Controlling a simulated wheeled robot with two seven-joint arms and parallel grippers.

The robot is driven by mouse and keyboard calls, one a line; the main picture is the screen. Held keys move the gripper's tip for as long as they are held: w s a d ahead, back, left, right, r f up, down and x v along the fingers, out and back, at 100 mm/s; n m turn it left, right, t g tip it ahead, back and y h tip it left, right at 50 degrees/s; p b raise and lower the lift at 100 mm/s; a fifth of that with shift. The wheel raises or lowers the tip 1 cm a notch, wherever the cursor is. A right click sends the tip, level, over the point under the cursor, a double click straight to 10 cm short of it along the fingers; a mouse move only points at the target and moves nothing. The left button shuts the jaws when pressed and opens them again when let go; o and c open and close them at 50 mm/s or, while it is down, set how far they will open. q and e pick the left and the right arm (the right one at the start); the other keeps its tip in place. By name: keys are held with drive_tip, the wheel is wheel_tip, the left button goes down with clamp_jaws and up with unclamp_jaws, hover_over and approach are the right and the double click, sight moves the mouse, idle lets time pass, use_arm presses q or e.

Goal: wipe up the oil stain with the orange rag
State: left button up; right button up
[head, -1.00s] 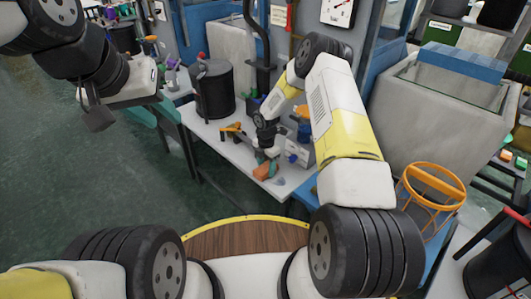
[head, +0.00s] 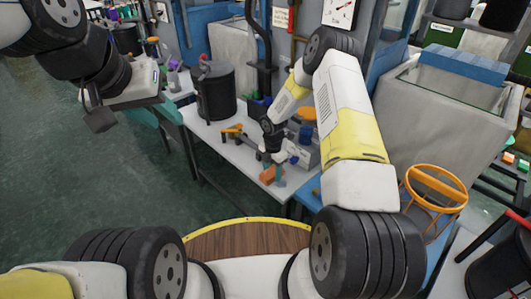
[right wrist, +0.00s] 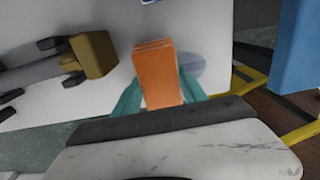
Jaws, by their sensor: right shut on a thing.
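The orange rag (head: 267,175) is in my right gripper (head: 273,174), low over the white table near its front edge. In the right wrist view the rag (right wrist: 158,75) is a folded orange block between the two teal fingers. A grey-blue oil stain (right wrist: 192,61) shows on the table just right of the rag, partly covered by it and a finger. I cannot tell whether the rag touches the table. My left gripper (head: 154,116) hangs at the upper left, away from the table, its teal fingers apart and empty.
The white table (head: 225,152) also bears an orange-yellow tool with dark parts (head: 236,133) left of the rag. A black bin (head: 215,92) stands behind it. A grey box (head: 306,152) is close on the right. An orange ring-topped frame (head: 434,187) stands farther right.

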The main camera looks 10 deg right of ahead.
sight(287, 189)
drive_tip(key=shift+s+d+f, duration=0.15)
drive_tip(key=shift+s+d, duration=0.9)
drive_tip(key=shift+s, duration=0.3)
drive_tip(key=shift+s+d+f, duration=0.15)
drive_tip(key=shift+s+d, duration=0.9)
drive_tip(key=shift+s, duration=0.25)
drive_tip(key=shift+s+d+f, duration=0.15)
drive_tip(key=shift+s+d, duration=0.25)
drive_tip(key=shift+s, duration=0.25)
drive_tip(key=shift+w+r, duration=0.15)
drive_tip(key=shift+r, duration=2.95)
drive_tip(key=shift+r, duration=1.5)
